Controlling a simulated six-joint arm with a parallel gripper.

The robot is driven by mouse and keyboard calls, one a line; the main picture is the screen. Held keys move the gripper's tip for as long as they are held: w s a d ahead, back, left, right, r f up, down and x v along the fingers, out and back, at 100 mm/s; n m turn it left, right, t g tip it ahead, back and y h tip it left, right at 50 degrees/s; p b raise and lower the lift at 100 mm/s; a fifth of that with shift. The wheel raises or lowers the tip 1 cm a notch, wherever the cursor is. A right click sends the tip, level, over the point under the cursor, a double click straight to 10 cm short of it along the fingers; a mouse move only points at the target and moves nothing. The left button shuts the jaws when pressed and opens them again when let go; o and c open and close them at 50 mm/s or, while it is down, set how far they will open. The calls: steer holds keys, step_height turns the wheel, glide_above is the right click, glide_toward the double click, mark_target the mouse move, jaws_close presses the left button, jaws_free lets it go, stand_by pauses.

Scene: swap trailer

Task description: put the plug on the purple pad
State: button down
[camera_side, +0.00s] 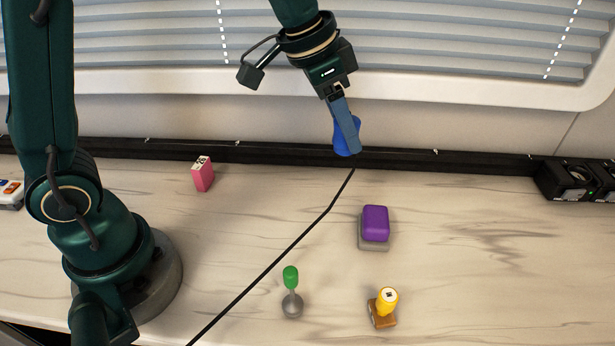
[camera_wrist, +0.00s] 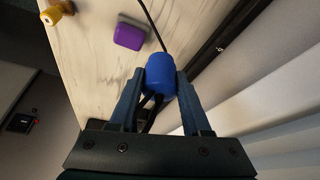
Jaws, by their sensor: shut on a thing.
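The blue plug (camera_side: 344,139) is a rounded blue piece held between the fingers of my gripper (camera_side: 347,128), high above the table near the back wall. In the wrist view the plug (camera_wrist: 160,77) sits between both fingertips of my gripper (camera_wrist: 161,88), with dark parts behind it. The purple pad (camera_side: 375,223) is a rounded purple block on a grey base, on the table below and slightly right of my gripper. It also shows in the wrist view (camera_wrist: 129,36), beyond the plug and apart from it. Nothing lies on top of the pad.
A yellow-topped piece on a brown base (camera_side: 384,306) stands in front of the pad. A green-topped piece with a grey ball (camera_side: 291,291) stands to its left. A pink block (camera_side: 202,174) is at the back left. A black cable (camera_side: 271,259) crosses the table. Dark boxes (camera_side: 577,181) stand far right.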

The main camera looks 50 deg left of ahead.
steer(key=d+f, duration=0.1)
steer(key=d, duration=0.1)
steer(key=d+f, duration=0.2)
steer(key=d, duration=0.1)
steer(key=d+f, duration=0.1)
steer(key=d, duration=0.1)
steer(key=shift+w+d+f, duration=0.3)
steer(key=shift+f, duration=2)
steer(key=shift+f, duration=0.1)
steer(key=shift+c, duration=1.8)
jaws_free()
